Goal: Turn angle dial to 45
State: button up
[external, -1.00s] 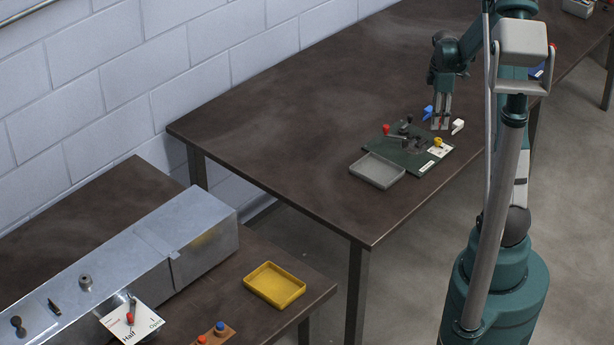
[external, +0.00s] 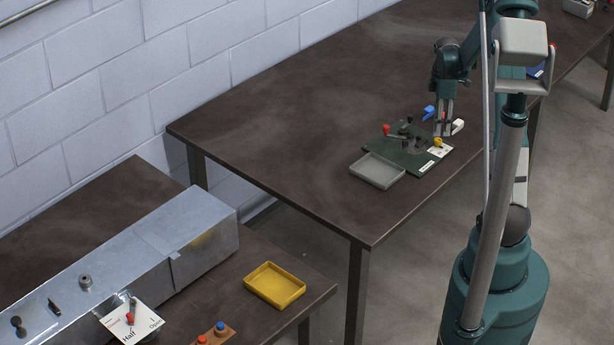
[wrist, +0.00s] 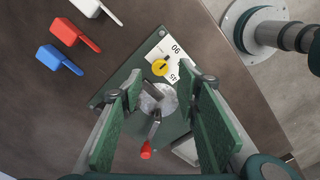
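The angle dial is a yellow knob (wrist: 158,69) with a dark mark, on a white card (wrist: 169,48) printed 90 and 45. I cannot tell which number the mark points at. In the external view the yellow knob (external: 437,142) sits on the front right part of a dark green plate (external: 408,163). My gripper (wrist: 162,82) is open, its two green-padded fingers apart with nothing held between them. In the external view my gripper (external: 443,131) points down just behind the knob, above or near the plate; its exact height is unclear.
The plate also carries a grey disc (wrist: 160,101) and a red-knobbed lever (wrist: 146,150). Blue (wrist: 60,62), red (wrist: 68,33) and white (wrist: 90,8) handled blocks lie beside it. A grey tray (external: 378,171) adjoins the plate. The table's left part is clear.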

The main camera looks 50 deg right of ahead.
aim_at(432, 141)
jog(key=shift+f, duration=2.7)
jog(key=c, duration=0.9)
